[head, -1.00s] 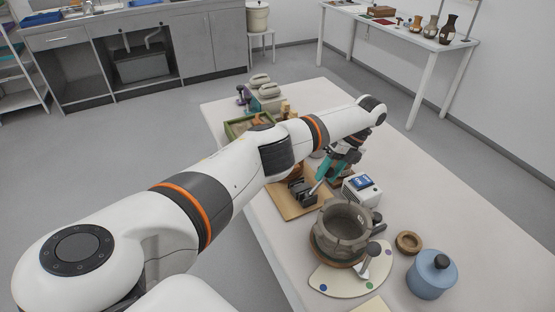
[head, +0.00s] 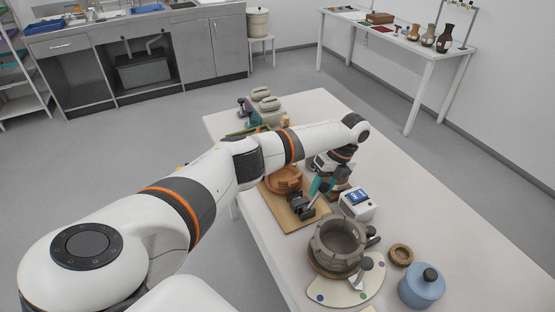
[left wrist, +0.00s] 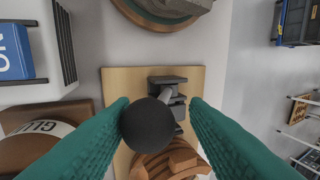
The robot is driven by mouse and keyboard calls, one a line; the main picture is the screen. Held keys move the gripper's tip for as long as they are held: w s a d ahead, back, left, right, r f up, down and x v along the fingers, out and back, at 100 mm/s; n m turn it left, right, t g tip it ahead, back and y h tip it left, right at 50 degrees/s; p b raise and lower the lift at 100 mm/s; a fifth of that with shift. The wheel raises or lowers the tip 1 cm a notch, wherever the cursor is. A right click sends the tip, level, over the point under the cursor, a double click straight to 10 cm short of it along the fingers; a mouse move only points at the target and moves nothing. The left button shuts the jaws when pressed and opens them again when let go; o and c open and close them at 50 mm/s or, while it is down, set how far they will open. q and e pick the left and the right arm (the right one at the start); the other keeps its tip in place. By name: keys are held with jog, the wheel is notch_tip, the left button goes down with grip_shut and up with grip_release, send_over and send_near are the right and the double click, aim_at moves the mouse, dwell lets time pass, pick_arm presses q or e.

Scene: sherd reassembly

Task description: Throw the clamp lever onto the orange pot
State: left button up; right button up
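The clamp (head: 301,205) is a black block on a wooden board (head: 284,217). Its lever, a grey rod with a black ball knob (left wrist: 148,126), stands tilted up from the clamp, which also shows in the left wrist view (left wrist: 168,84). The orange pot (head: 283,181) sits on the same board beside the clamp, partly behind my arm; its ribbed edge shows in the left wrist view (left wrist: 172,163). My left gripper (head: 318,188), with teal fingers, is open around the knob, with a gap at the right finger. My right gripper is not in view.
A grey sherd pot (head: 340,243) on a round stand is close in front of the board. A white box with a blue display (head: 357,204) stands to the right. A wooden ring (head: 401,254) and a blue lidded jar (head: 421,287) are farther right.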

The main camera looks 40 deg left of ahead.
pick_arm(q)
jog(key=shift+s+a+r+t+p, duration=0.25)
jog(key=shift+s+r+t+p, duration=0.25)
jog(key=shift+p, duration=0.5)
jog(key=shift+s+a+f+h, duration=0.1)
jog(key=shift+s+a+h, duration=0.05)
jog(key=shift+s+h, duration=0.15)
jog(key=shift+s+a+t+p, duration=0.2)
jog(key=shift+s+t+p, duration=0.25)
jog(key=shift+t, duration=0.15)
jog(key=shift+s+a+t+h+b, duration=0.25)
jog(key=shift+s+t+h+b, duration=0.15)
jog(key=shift+s+t+b, duration=0.25)
jog(key=shift+s+a+f+t+h+b, duration=0.25)
jog(key=shift+s+a+t+h, duration=0.1)
jog(key=shift+s+t, duration=0.55)
jog(key=shift+s+a+f+t+h+b, duration=0.1)
jog(key=shift+s+a+f+t+h, duration=0.25)
jog(key=shift+s+t, duration=0.5)
jog(key=shift+s+a+f+t+h+b, duration=0.2)
jog(key=shift+s+a+t+h, duration=0.2)
jog(key=shift+s+t, duration=0.45)
jog(key=shift+s+a+f+t+b, duration=0.2)
jog(key=shift+s+f+t+b, duration=0.25)
jog(key=shift+s+f+t, duration=0.15)
jog(key=shift+h, duration=0.3)
jog(key=shift+p+v, duration=2.9)
jog(key=shift+p, duration=0.55)
